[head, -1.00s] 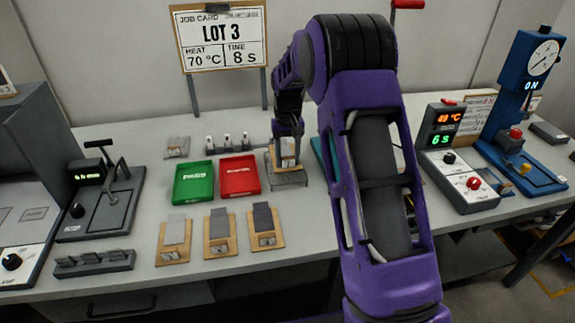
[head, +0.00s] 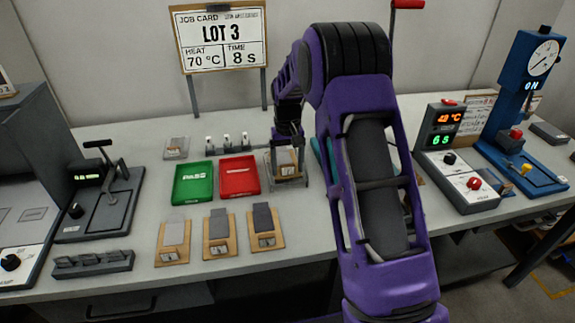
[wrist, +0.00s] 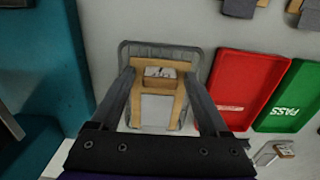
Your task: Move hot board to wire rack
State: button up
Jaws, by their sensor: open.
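A wooden-framed board (wrist: 160,73) with a pale plate lies on the grey wire rack (wrist: 140,48) in the wrist view. My gripper (wrist: 158,78) is open, with one finger on each side of the board and a visible gap to it. In the head view the board (head: 288,170) sits on the rack (head: 300,183), right of the red tray, with my gripper (head: 287,152) just above and around it. My arm hides part of the bench right of the rack.
A red tray (head: 239,177) and a green PASS tray (head: 193,182) stand left of the rack. Several similar boards (head: 219,235) lie in a row in front. A teal block (wrist: 45,70) is close beside the rack. A control box (head: 457,160) stands at right.

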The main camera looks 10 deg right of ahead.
notch_tip(320, 180, up, 12)
jog(key=p, duration=0.1)
jog(key=shift+r, duration=0.15)
dwell(0.3)
